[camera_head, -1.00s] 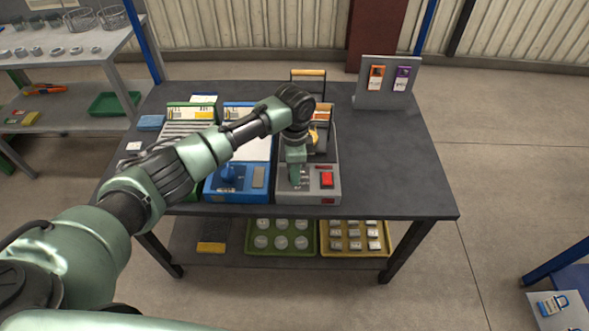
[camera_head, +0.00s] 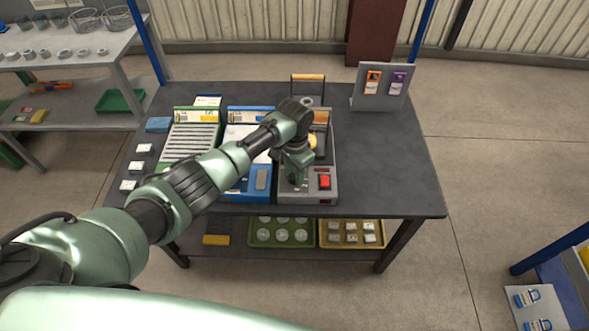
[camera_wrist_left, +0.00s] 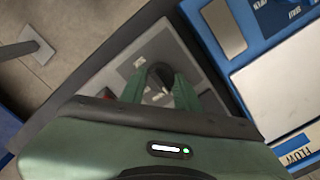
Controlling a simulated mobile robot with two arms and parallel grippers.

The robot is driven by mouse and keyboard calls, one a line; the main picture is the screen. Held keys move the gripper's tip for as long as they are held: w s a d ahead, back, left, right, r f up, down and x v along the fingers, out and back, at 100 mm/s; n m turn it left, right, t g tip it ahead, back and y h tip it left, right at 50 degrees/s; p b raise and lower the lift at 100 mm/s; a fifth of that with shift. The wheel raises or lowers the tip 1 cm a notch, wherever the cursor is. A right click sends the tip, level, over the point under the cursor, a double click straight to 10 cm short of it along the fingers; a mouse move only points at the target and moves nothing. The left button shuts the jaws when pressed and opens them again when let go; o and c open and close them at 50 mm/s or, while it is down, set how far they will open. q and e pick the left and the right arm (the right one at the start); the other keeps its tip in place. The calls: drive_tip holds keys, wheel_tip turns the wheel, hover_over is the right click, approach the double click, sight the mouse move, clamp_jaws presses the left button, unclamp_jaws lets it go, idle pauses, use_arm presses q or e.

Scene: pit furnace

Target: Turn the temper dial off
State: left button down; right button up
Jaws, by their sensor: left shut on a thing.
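The temper dial (camera_wrist_left: 158,76) is a dark round knob on the grey panel of the rightmost unit (camera_head: 320,196) on the table. My left gripper (camera_wrist_left: 159,90) is shut on the dial, with one green finger on each side of it in the left wrist view. In the head view my left gripper (camera_head: 297,182) points down at the grey unit and hides the dial. The small labels around the dial are too blurred to read. My right gripper is not in view.
A red switch (camera_head: 324,181) sits on the same panel, right of my gripper. A blue unit (camera_head: 236,192) stands close on the left. A sign stand (camera_head: 381,88) is at the back right. The table's right side (camera_head: 390,165) is clear.

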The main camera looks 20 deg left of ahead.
use_arm(q)
drive_tip(key=shift+w+n, duration=0.1)
drive_tip(key=shift+n, duration=0.2)
drive_tip(key=shift+r, duration=0.1)
drive_tip(key=c, duration=1)
unclamp_jaws()
drive_tip(key=shift+c, duration=0.2)
drive_tip(key=shift+r, duration=3.85)
